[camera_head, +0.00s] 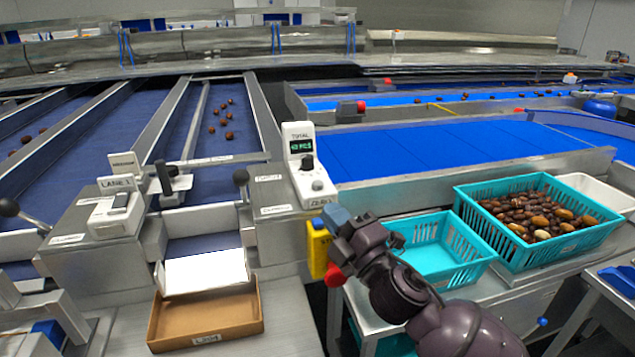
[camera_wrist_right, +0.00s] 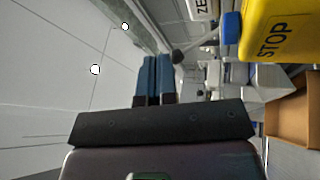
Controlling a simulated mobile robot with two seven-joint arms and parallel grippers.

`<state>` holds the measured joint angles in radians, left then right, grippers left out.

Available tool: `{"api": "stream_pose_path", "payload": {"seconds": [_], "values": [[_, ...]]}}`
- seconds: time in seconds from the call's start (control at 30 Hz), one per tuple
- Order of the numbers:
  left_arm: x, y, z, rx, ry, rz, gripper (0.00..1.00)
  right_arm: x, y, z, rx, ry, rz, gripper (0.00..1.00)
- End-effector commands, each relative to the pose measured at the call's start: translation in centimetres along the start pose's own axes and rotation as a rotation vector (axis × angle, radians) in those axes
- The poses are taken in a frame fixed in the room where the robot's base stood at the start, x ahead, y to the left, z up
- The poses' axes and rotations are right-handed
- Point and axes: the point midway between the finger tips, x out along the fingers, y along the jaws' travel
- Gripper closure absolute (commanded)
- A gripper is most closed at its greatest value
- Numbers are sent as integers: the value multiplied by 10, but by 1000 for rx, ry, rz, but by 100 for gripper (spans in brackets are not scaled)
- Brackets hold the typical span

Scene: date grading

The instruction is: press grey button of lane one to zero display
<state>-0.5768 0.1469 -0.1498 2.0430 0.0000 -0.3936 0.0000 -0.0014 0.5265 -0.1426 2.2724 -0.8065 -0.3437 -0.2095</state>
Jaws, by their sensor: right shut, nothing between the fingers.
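The white counter unit (camera_head: 297,141) marked TOTAL stands right of the lane one chute; its small green-lit display (camera_head: 301,146) shows a count in PCS too small to read surely. Its round grey button (camera_head: 318,186) sits low on the sloped face, above a ZERO label (camera_head: 320,203) and below a black knob (camera_head: 307,163). The ZERO label also shows in part at the top of the right wrist view (camera_wrist_right: 203,9). My right gripper (camera_head: 334,214) is shut and empty, its blue fingertips just below and right of the button, apart from it. My left gripper is out of view.
A yellow STOP box (camera_head: 318,248) with a red button (camera_head: 335,275) is close beside my right gripper. A cardboard tray (camera_head: 206,314) stands under the chute. Teal crates (camera_head: 462,273) stand at the right, one holding dates. A LANE 1 sign (camera_head: 116,183) is at left.

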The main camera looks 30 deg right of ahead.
Motion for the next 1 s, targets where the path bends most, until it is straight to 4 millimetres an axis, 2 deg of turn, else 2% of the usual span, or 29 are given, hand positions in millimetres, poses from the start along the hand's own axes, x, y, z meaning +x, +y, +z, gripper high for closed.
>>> {"api": "stream_pose_path", "payload": {"seconds": [0.03, 0.2, 0.3, 0.47, 0.57, 0.63, 0.8, 1.0], "values": [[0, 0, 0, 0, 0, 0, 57, 16, 15, -14, -103, 108, 58, 100], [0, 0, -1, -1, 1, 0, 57, 46, 45, -61, -471, 457, 216, 100], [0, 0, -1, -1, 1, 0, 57, 57, 53, -82, -704, 650, 281, 100], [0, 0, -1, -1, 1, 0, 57, 72, 53, -96, -1095, 932, 325, 100], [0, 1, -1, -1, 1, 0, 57, 83, 51, -90, -1347, 1088, 307, 100], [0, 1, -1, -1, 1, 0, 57, 93, 51, -79, -1523, 1186, 268, 100], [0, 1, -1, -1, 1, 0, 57, 117, 64, -36, -1902, 1362, 98, 100], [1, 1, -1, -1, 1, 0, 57, 134, 90, 9, -2154, 1454, -124, 100]]}}
